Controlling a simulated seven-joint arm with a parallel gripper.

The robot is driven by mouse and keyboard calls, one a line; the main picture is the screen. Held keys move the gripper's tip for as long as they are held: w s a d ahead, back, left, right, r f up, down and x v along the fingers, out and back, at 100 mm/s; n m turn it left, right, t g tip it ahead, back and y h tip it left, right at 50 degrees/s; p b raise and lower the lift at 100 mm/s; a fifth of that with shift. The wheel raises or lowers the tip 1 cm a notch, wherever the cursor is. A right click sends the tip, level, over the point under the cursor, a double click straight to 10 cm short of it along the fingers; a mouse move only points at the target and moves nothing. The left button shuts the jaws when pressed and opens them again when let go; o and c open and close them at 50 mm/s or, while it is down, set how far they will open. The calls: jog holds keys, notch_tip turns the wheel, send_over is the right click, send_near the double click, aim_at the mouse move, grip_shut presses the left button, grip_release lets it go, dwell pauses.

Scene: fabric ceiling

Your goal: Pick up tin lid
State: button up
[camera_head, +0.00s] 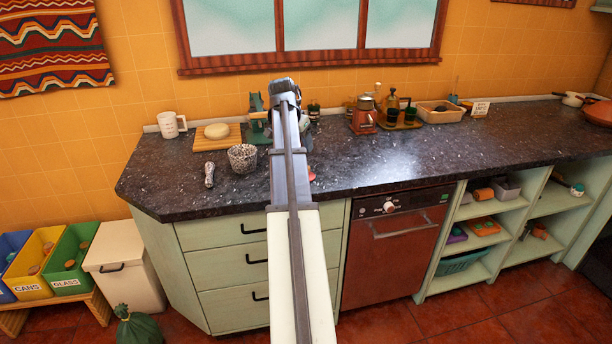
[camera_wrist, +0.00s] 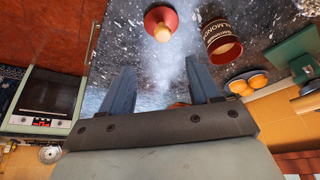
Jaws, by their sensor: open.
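The tin lid, a red disc with a pale wooden knob (camera_wrist: 162,32), lies on the dark speckled counter at the top middle of the wrist view. A dark red tin with pale lettering (camera_wrist: 220,38) lies or stands just right of it, apart from it. In the head view a small red edge (camera_head: 312,176) shows beside my arm; I cannot tell whether it is the lid. My gripper (camera_wrist: 160,78) is open and empty, its two fingers apart, with the lid beyond the fingertips. My arm hides much of the counter behind it in the head view.
A speckled bowl (camera_head: 242,158), a board with a pale round item (camera_head: 217,138) and a white mug (camera_head: 171,124) stand left of my arm. A red grinder-like item (camera_head: 364,116) and bottles (camera_head: 391,104) stand at the back. The counter's middle right (camera_head: 440,150) is clear.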

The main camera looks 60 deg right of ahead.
jog(key=x, duration=0.8)
jog(key=shift+a, duration=0.1)
jog(key=shift+w+x, duration=0.15)
jog(key=shift+x, duration=1.15)
jog(key=shift+w+x, duration=0.15)
jog(key=shift+x, duration=1.15)
jog(key=shift+a+f, duration=0.1)
jog(key=shift+a, duration=0.05)
jog(key=shift+c, duration=0.3)
jog(key=c, duration=1)
